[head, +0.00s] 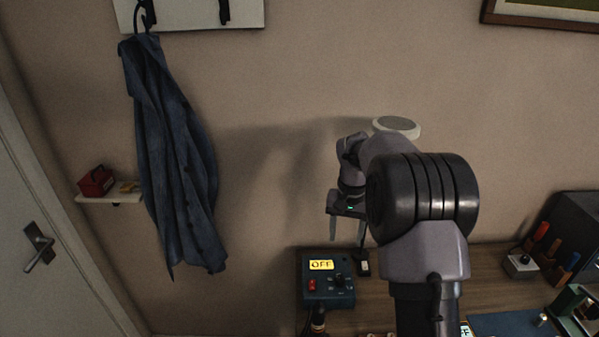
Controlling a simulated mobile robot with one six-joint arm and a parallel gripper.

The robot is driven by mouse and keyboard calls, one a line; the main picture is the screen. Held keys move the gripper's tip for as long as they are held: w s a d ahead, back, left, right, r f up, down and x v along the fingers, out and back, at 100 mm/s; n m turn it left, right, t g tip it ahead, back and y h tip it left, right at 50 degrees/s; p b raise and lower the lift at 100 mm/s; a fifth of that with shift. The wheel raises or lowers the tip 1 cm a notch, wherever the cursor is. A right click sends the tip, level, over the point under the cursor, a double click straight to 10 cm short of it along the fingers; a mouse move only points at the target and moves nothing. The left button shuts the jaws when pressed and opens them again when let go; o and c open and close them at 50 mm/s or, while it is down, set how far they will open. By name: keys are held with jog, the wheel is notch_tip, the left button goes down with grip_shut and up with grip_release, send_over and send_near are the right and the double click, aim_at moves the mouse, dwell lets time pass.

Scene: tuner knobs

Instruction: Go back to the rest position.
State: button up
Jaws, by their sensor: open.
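My gripper (347,236) is in the head view, pointing down above the back of the workbench, with its two fingers apart and nothing seen between them. A dark blue tuner box (328,292) stands on the bench below and to the left of my gripper. It has a yellow label reading OFF (321,265), a red switch (312,285) and a black knob (338,281). My gripper is apart from the box. My arm hides part of the bench to the right.
The wooden bench (490,289) runs along the wall. A small box with a knob (521,265), screwdrivers (541,233) and a dark case (577,222) stand at right. A blue mat (508,325) lies in front. A blue coat (178,160) hangs left, near a small shelf (108,199).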

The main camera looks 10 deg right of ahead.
jog(key=s+a+r+t+b, duration=0.35)
jog(key=s+a+r, duration=0.55)
jog(key=s+r, duration=0.3)
jog(key=s+a+f+t+y+b, duration=0.1)
jog(key=s+a+f, duration=0.1)
jog(key=s, duration=0.7)
jog(key=s+a+f+t+y+b, duration=0.1)
jog(key=s+a, duration=0.3)
jog(key=s, duration=0.6)
jog(key=shift+f+n+b, duration=0.4)
jog(key=shift+f+b, duration=0.2)
jog(key=shift+f, duration=0.2)
